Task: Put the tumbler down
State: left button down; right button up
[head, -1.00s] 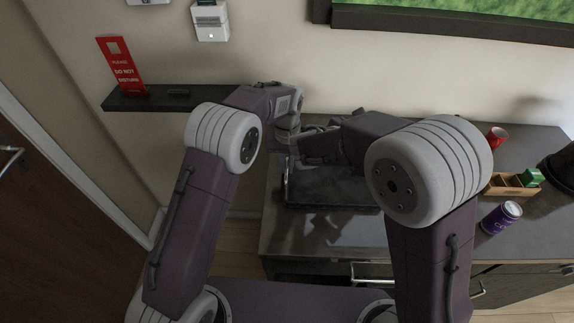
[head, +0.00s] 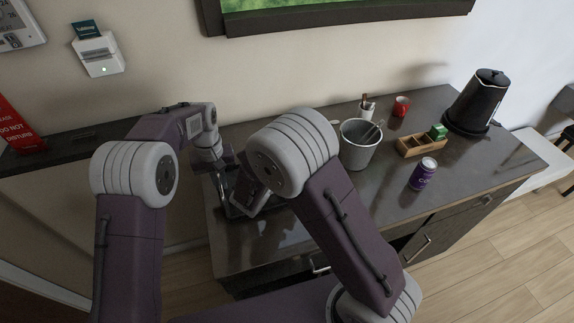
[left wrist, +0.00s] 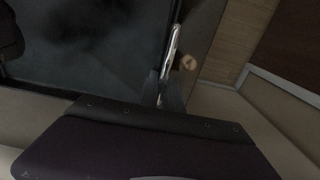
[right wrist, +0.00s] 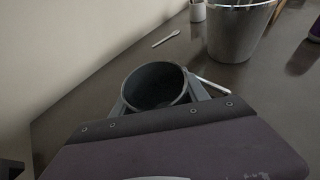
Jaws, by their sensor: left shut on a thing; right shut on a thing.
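The tumbler (right wrist: 155,84) is a dark grey cup with its open mouth facing up in the right wrist view. My right gripper (right wrist: 160,98) is shut on it, with a finger on each side. I cannot tell whether its base touches the counter. In the head view my right arm's big joint hides the tumbler and the right gripper. My left gripper (left wrist: 168,88) is shut on the silver handle (left wrist: 172,42) at the edge of a black tray (left wrist: 80,42). In the head view the left gripper (head: 222,172) is low over the counter's left end.
On the dark counter (head: 312,222) stand a grey bucket (head: 359,152), a wooden box (head: 421,146), a purple can (head: 423,174), a red cup (head: 401,107) and a black kettle (head: 474,104). A white spoon (right wrist: 166,39) lies near the bucket. Bare counter lies in front of the bucket.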

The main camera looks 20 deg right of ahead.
jog(key=shift+f, duration=1.85)
jog(key=o, duration=1.3)
jog(key=shift+f, duration=0.15)
jog(key=shift+s+a+r, duration=0.15)
jog(key=shift+s+r, duration=0.05)
jog(key=shift+r, duration=0.1)
jog(key=v, duration=1.1)
jog(key=shift+s+a+r, duration=0.15)
jog(key=shift+r, duration=0.05)
